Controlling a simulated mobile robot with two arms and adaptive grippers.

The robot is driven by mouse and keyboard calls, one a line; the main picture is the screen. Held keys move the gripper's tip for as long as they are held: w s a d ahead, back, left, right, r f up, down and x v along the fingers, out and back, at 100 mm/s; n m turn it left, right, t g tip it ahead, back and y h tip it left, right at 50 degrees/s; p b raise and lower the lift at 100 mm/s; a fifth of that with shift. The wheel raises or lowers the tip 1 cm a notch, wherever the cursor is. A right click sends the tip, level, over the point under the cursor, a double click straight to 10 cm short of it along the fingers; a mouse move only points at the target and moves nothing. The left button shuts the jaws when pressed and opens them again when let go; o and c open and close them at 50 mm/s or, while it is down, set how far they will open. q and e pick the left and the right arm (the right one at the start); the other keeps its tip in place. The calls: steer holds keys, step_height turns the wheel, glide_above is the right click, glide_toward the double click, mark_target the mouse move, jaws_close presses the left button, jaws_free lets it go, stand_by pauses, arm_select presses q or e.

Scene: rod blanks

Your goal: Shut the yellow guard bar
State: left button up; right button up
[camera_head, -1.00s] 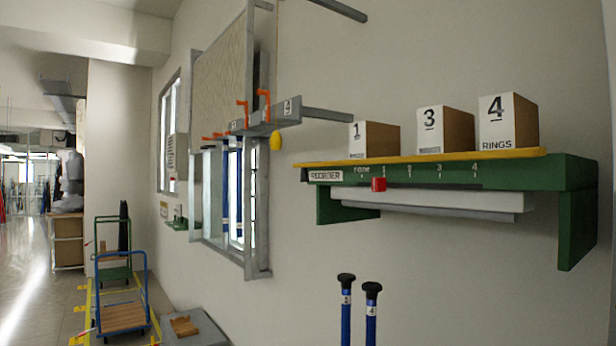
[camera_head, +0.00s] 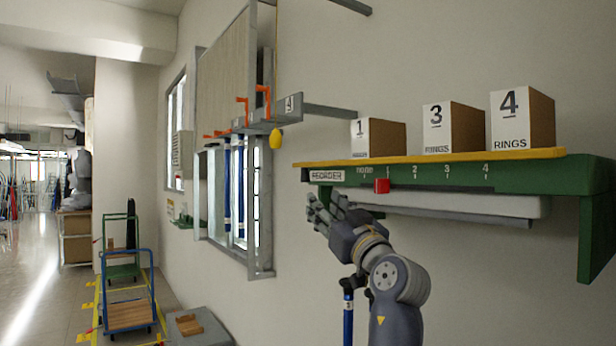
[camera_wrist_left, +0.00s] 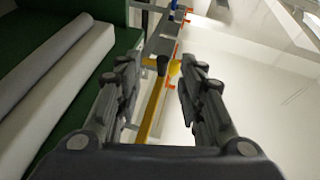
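My left gripper (camera_head: 322,207) is raised in front of the wall, just below the left end of the green shelf. In the left wrist view its two fingers (camera_wrist_left: 160,75) stand apart with nothing between them. A yellow knob (camera_head: 276,138) hangs under the grey rack (camera_head: 262,128), left of and beyond the gripper. The knob (camera_wrist_left: 174,67) also shows between the fingertips in the left wrist view. A yellow bar (camera_wrist_left: 151,108) runs behind the fingers there; I cannot tell whether it is the guard bar. My right gripper is not in view.
The green shelf (camera_head: 590,175) carries white-fronted boxes (camera_head: 453,128) and a red slider (camera_head: 381,186). A blue rod (camera_head: 348,320) stands below, partly behind my arm. Grey bars (camera_head: 330,110) jut from the rack. Carts (camera_head: 128,305) stand at lower left.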

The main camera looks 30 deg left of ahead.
mark_target(306, 178)
arm_select(q)
steer(key=shift+n, duration=0.3)
steer(key=w+a+r+p, duration=0.1)
steer(key=a+r, duration=0.1)
steer(key=w+a+r+p, duration=0.1)
steer(key=a+r+p, duration=0.1)
steer(key=a, duration=0.1)
steer(key=w+a+r+p, duration=0.1)
steer(key=w+a+r, duration=0.1)
steer(key=shift+a+r+p, duration=0.1)
steer(key=shift+a+p, duration=0.2)
steer(key=shift+p, duration=0.1)
steer(key=shift+w+a, duration=0.35)
steer(key=shift+a, duration=0.05)
steer(key=shift+s+r, duration=0.1)
jaws_close()
